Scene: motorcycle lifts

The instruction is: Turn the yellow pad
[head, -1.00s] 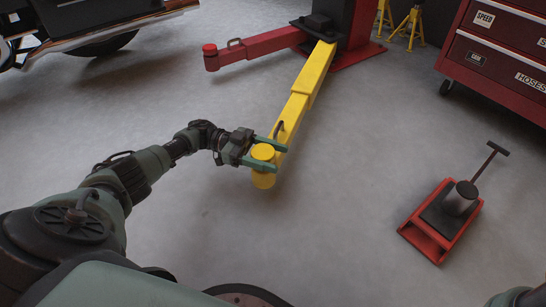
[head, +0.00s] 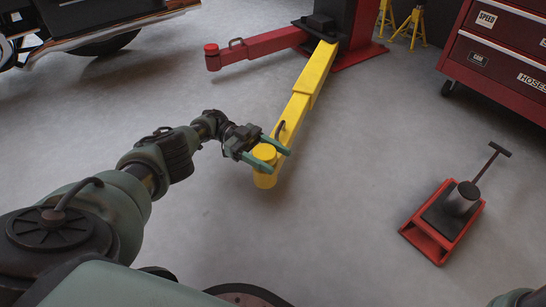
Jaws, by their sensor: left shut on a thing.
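The yellow pad (head: 264,153) is a round disc on the near end of the yellow lift arm (head: 297,106). The arm runs back to the lift post. My left gripper (head: 277,157) has its two green fingers on either side of the pad and is shut on it. The fingers point to the right and slightly toward me, and hide parts of the pad's edge. Only a small dark part of my right arm shows at the bottom right corner; its gripper is out of view.
A red lift arm (head: 262,48) extends left from the post (head: 362,22). A red jack (head: 443,219) with a handle stands on the floor at right. A red tool cabinet (head: 500,50) is at upper right, yellow stands (head: 411,25) behind. A vehicle is upper left. The floor around the pad is clear.

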